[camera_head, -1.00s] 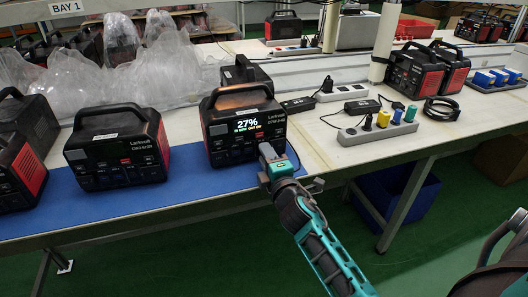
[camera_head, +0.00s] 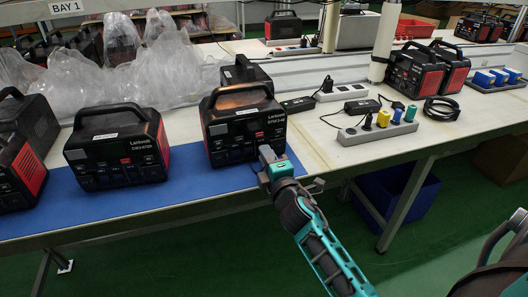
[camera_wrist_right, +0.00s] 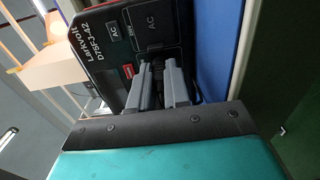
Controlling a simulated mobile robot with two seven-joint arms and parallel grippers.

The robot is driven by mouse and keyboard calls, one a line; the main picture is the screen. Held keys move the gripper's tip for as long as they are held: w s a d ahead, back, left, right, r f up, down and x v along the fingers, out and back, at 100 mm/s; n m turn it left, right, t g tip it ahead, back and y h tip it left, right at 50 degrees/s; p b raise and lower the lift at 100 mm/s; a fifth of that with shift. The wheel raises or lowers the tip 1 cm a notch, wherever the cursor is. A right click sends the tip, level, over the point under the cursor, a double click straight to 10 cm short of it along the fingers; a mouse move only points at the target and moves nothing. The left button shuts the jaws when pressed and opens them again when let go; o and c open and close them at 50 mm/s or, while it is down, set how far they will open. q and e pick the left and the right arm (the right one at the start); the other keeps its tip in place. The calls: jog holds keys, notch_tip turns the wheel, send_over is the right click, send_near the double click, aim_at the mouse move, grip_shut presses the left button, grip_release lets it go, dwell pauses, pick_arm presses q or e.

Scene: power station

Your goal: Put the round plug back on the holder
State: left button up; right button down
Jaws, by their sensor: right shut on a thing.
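My right gripper (camera_head: 270,160) is at the lower right front of a black power station (camera_head: 225,130) with red sides. In the right wrist view its two grey fingers (camera_wrist_right: 161,78) are shut on a small dark plug (camera_wrist_right: 156,72) by the AC panel (camera_wrist_right: 150,30). The fingers hide most of the plug, so I cannot tell its shape or whether it sits in the socket. A grey holder strip (camera_head: 350,139) with black, yellow, blue and teal plugs lies on the bench to the right. My left gripper is not in view.
Another power station (camera_head: 115,150) stands to the left on the blue mat (camera_head: 190,186). Black adapters (camera_head: 363,107) with cables lie behind the strip. More power stations (camera_head: 415,72) stand at the back right. The white bench top (camera_head: 320,150) is clear between gripper and strip.

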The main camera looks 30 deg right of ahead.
jog(key=shift+s, duration=0.15)
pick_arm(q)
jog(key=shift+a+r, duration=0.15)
pick_arm(e)
jog(key=shift+v, duration=1.85)
pick_arm(q)
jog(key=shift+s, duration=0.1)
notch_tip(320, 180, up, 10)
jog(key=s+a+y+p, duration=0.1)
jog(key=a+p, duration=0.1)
jog(key=p, duration=1.2)
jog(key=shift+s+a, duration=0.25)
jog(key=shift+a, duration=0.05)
pick_arm(e)
jog(key=s+a+r+n+y, duration=0.1)
jog(key=s+a+r, duration=0.1)
jog(key=r, duration=0.4)
jog(key=s+a+r+y, duration=0.1)
jog(key=s+a+r, duration=0.2)
jog(key=a+r, duration=0.2)
jog(key=s+a+r+n+y, duration=0.1)
jog(key=a+r, duration=0.3)
jog(key=r, duration=0.5)
jog(key=shift+s+r+n+y, duration=0.15)
jog(key=shift+s+n+y, duration=0.15)
jog(key=shift+s+y, duration=0.3)
jog(key=shift+s, duration=0.15)
